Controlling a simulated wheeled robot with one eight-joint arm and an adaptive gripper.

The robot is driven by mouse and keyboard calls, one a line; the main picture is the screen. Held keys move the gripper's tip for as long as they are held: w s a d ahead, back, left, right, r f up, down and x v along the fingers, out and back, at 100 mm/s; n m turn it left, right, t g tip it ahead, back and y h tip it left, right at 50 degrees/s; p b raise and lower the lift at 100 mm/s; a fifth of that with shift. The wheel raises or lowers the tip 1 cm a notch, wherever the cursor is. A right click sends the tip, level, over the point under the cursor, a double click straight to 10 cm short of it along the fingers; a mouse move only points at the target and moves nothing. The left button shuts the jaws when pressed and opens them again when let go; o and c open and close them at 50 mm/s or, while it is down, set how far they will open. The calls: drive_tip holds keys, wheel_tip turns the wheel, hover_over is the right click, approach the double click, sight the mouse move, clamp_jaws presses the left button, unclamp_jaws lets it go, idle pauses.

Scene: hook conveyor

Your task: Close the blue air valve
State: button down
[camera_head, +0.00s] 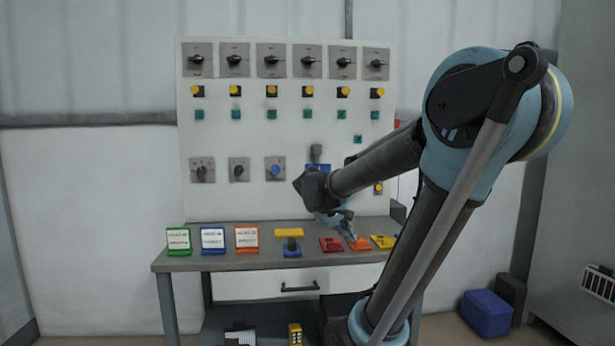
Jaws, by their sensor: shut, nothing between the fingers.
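A round blue knob (275,170) sits on a grey plate in the lower row of the white panel. A blue block with a yellow crosspiece on top (291,242) stands on the table. Another blue part (318,167) with a grey piece above it shows on the panel, partly hidden by my arm. I cannot tell for sure which of these is the blue air valve. My gripper (347,228) is shut and empty. It appears above the table, in front of the panel, right of the blue block and apart from it.
Red, orange and yellow pieces (331,244) lie on the table right of the blue block. Green, blue and orange framed signs (212,240) stand at left. Black rotary switches (235,60) and yellow buttons line the panel. A blue box (487,313) is on the floor at right.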

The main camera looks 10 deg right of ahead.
drive_tip(key=w+a+r+n+t+h, duration=0.1)
drive_tip(key=w+a+r+t+h, duration=0.15)
drive_tip(key=w+r, duration=0.45)
drive_tip(key=w+a+r+n+t+h, duration=0.15)
drive_tip(key=w+a, duration=0.25)
drive_tip(key=w, duration=0.7)
drive_tip(key=w+a+r+n+t+h, duration=0.2)
drive_tip(key=w+a+r+n+t, duration=0.1)
drive_tip(key=w+a, duration=0.7)
drive_tip(key=a+r+t, duration=0.1)
drive_tip(key=a+r, duration=0.1)
drive_tip(key=a, duration=0.1)
drive_tip(key=shift+w+r, duration=0.35)
drive_tip(key=s+d+x, duration=0.2)
drive_tip(key=x, duration=1.1)
drive_tip(key=shift+a+r, duration=0.2)
drive_tip(key=shift+a, duration=0.05)
